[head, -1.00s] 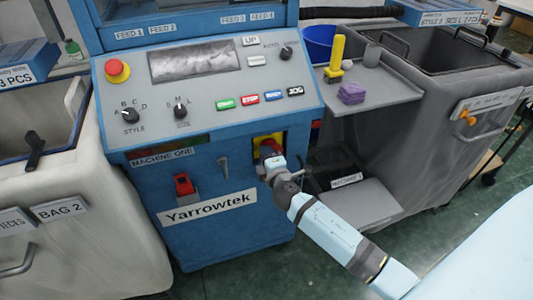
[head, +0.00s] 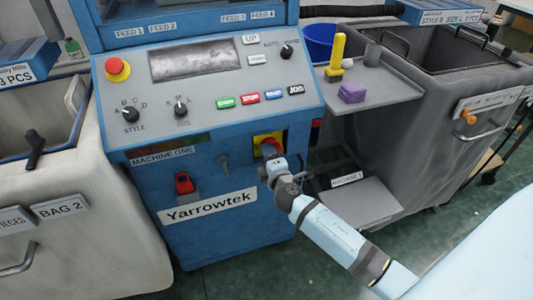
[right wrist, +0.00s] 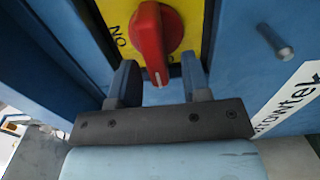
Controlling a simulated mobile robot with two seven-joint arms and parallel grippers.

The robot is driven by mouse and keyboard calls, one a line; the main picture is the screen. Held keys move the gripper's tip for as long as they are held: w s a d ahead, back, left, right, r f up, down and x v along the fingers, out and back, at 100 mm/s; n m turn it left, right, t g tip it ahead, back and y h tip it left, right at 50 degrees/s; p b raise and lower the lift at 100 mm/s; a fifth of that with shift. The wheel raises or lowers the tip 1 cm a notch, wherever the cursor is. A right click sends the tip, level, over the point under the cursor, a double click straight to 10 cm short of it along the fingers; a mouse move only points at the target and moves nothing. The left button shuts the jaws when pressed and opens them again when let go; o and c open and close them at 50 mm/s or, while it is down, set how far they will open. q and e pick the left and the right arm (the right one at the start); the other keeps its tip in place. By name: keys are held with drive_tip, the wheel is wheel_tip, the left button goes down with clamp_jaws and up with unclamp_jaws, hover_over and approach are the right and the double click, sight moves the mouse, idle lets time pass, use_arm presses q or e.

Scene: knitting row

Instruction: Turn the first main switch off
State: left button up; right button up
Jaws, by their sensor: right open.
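The main switch is a red rotary knob (right wrist: 152,42) on a yellow plate (right wrist: 186,14) on the blue front of machine one. In the head view the red knob (head: 269,149) is partly hidden by my right gripper (head: 272,163). In the right wrist view my right gripper (right wrist: 160,82) is open, with its two fingers either side of the lower end of the knob's handle. The handle stands along the gap between the fingers; whether a finger touches it I cannot tell. Lettering that looks like "ON" shows left of the knob. My left gripper is not in view.
The blue machine has a panel with buttons and dials, a red emergency button (head: 117,69) and a red key-like switch (head: 184,184) lower left. A metal peg (right wrist: 275,43) juts out near the switch. A shelf (head: 385,90) and grey bin (head: 420,120) stand right, a pale bin (head: 80,220) left.

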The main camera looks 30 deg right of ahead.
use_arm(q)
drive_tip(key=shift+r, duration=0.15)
use_arm(e)
drive_tip(key=v, duration=1.3)
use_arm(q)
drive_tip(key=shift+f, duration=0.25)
use_arm(e)
drive_tip(key=shift+w+r, duration=0.1)
drive_tip(key=shift+w, duration=0.05)
